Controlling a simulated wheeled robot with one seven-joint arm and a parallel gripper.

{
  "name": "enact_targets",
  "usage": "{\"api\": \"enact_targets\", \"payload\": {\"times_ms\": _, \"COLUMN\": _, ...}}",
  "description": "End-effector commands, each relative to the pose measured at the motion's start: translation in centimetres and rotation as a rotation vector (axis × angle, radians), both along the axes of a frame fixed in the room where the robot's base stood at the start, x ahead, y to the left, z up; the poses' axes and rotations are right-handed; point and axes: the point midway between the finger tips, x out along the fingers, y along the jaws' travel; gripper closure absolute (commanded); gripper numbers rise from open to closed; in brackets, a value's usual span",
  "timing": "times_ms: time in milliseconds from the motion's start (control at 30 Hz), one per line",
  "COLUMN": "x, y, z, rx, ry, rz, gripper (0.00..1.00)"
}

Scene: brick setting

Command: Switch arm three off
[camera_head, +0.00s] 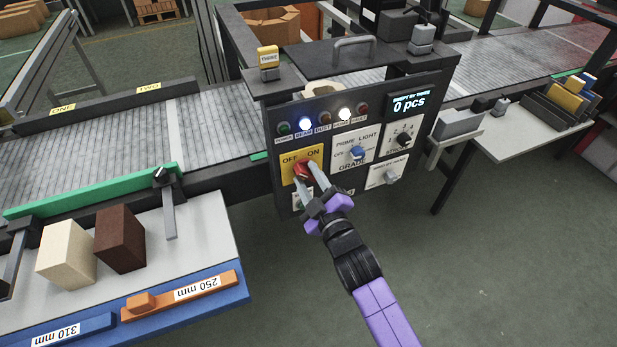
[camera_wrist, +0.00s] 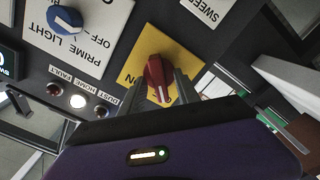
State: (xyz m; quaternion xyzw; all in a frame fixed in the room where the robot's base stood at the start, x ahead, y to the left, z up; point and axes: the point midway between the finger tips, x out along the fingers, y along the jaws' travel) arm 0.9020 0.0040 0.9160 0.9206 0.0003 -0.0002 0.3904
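A red rotary knob (camera_head: 301,171) sits on a yellow OFF/ON plate (camera_head: 288,168) on the dark control panel (camera_head: 280,143). The panel stands by a yellow THREE tag (camera_head: 268,57). My gripper (camera_head: 309,176) is at the knob, with one finger on each side of it. In the wrist view my gripper (camera_wrist: 160,88) straddles the red knob (camera_wrist: 156,72) closely. Whether the fingers touch it, I cannot tell. The fingers and gripper body hide part of the plate, so the knob's exact setting is unclear.
A blue GRADE knob (camera_head: 357,153) and a black knob (camera_head: 404,139) are close right of the red one. Lamps above include lit BEAM (camera_head: 305,123) and HOME (camera_head: 344,114). A bench (camera_head: 205,225) with two blocks is left; open floor (camera_head: 500,270) is right.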

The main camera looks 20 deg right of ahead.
Motion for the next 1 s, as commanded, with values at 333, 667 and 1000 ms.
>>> {"api": "enact_targets", "payload": {"times_ms": 333, "x": -1.3, "y": -0.1, "z": -0.2, "rx": 0.001, "ry": -0.001, "rz": -0.001, "gripper": 0.62}}
{"api": "enact_targets", "payload": {"times_ms": 667, "x": -6.3, "y": -0.1, "z": -0.2, "rx": 0.000, "ry": 0.001, "rz": -0.001, "gripper": 0.62}}
{"api": "enact_targets", "payload": {"times_ms": 1000, "x": -7.8, "y": 0.0, "z": 0.0, "rx": 0.001, "ry": 0.000, "rz": 0.000, "gripper": 0.62}}
